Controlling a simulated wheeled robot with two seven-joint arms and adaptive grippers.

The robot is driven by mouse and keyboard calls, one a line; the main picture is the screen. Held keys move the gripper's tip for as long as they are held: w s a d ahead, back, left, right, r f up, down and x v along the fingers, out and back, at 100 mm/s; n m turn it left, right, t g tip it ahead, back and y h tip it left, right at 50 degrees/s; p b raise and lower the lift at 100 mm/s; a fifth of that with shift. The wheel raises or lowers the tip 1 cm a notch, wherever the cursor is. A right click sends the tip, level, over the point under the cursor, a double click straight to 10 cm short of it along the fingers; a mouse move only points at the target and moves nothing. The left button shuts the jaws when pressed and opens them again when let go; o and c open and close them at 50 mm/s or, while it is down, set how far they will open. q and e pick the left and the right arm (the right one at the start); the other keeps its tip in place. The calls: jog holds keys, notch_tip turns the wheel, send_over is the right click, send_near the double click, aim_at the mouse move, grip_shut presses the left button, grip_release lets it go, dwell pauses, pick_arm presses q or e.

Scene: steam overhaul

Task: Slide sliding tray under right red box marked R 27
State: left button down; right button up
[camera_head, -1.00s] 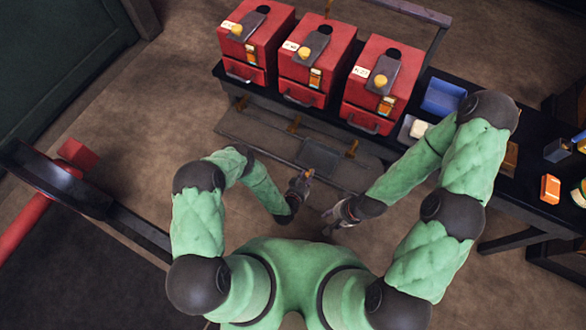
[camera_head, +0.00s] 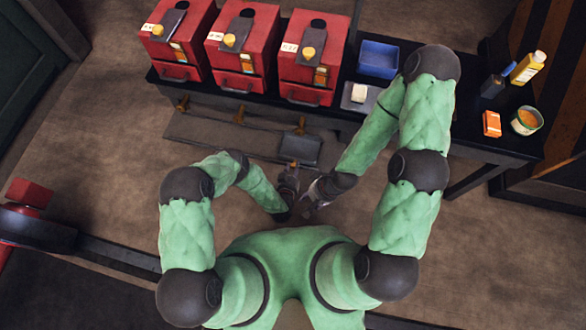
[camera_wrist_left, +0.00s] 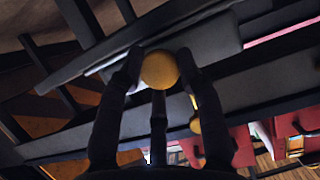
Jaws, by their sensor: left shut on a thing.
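The sliding tray (camera_head: 300,150), a dark grey plate, lies on the low rail shelf in front of the table, roughly in line with the right red box (camera_head: 310,60). That box stands on the table at the right of three; its pale label is too small to read. My left gripper (camera_head: 288,177) is at the tray's near side. In the left wrist view its fingers are shut on a round yellow knob (camera_wrist_left: 160,70), with a grey plate (camera_wrist_left: 195,50) behind. My right gripper (camera_head: 312,195) is beside it, near my body; its fingers are unclear.
The middle red box (camera_head: 243,45) and left red box (camera_head: 178,40) stand alongside. Several brass levers (camera_head: 300,125) sit along the shelf. The floor near the grippers is clear.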

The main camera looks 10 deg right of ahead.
pick_arm(q)
jog(key=c, duration=0.8)
grip_release()
jog(key=shift+w+d+r, duration=0.3)
jog(key=shift+r, duration=0.1)
jog(key=shift+c, duration=0.2)
jog(key=shift+s+f, duration=0.2)
jog(key=shift+s, duration=0.1)
jog(key=v, duration=1.1)
jog(key=shift+s+a+r, duration=0.15)
jog(key=shift+s+a, duration=0.05)
jog(key=shift+s, duration=0.1)
